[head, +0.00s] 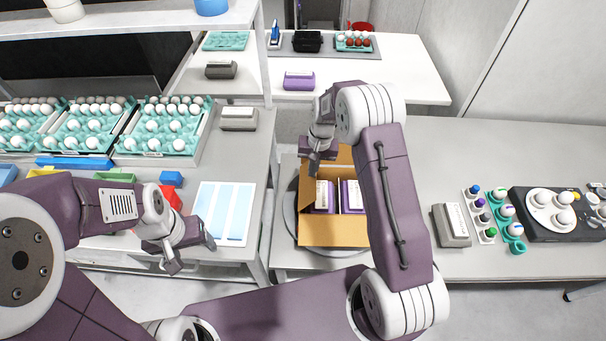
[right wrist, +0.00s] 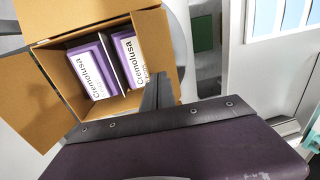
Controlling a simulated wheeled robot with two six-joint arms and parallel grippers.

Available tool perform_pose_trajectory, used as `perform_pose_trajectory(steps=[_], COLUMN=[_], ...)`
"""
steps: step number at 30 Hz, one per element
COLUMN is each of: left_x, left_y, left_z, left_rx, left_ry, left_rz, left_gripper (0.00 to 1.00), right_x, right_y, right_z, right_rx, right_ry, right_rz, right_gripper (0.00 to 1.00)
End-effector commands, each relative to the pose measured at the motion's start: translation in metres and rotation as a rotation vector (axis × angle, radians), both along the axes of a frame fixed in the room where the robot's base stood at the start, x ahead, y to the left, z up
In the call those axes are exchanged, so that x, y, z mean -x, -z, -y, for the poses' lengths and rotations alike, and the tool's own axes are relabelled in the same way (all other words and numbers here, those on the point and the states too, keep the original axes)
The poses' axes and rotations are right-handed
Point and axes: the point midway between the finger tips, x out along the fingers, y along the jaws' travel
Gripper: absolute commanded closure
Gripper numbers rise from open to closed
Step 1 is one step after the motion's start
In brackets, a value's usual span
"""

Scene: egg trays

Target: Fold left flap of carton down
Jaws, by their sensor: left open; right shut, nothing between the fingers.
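The open brown carton (head: 333,233) stands on the round grey plate between the tables, with purple-and-white boxes (head: 351,195) inside. Its left flap (head: 307,200) shows as a narrow brown strip along the left side and appears roughly upright. My right gripper (head: 314,168) is shut and empty, at the carton's back left corner. In the right wrist view its fingertips (right wrist: 160,80) are beside the carton's near side; I cannot tell whether they touch the flap. Another flap (right wrist: 35,95) spreads outward there. My left gripper (head: 188,252) is open and empty, in front of the pale blue sheet.
A grey box (head: 451,226) and a rack of coloured knobs (head: 480,215) are on the right table. My right arm hides the carton's right side in the head view.

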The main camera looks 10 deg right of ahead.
Motion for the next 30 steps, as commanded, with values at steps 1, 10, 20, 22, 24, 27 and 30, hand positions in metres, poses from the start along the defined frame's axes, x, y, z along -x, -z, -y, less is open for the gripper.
perform_pose_trajectory(steps=[1,10,20,22,24,27,30], left_x=[0.000,0.000,0.000,0.000,0.000,0.000,0.000], left_y=[0.008,0.057,0.121,0.130,0.138,0.146,0.152], left_z=[0.000,0.000,0.000,0.000,0.000,0.000,0.000], left_rx=[0.000,0.000,0.000,0.000,0.000,0.000,0.000], left_ry=[0.000,0.000,0.000,0.000,0.000,0.000,0.000], left_rz=[0.000,0.000,0.000,0.000,0.000,0.000,0.000], left_gripper=[0.30,0.30,0.30,0.30,0.30,0.30,0.30], right_x=[-0.002,0.001,0.006,0.007,0.008,0.009,0.009], right_y=[0.007,0.032,0.058,0.062,0.065,0.070,0.073], right_z=[0.006,0.033,0.052,0.055,0.057,0.059,0.061], right_rx=[-0.043,-0.221,-0.606,-0.659,-0.709,-0.771,-0.794], right_ry=[0.009,0.012,0.001,0.001,-0.002,-0.003,-0.006], right_rz=[0.011,0.060,0.168,0.182,0.195,0.211,0.219], right_gripper=[1.00,1.00,1.00,1.00,1.00,1.00,1.00])
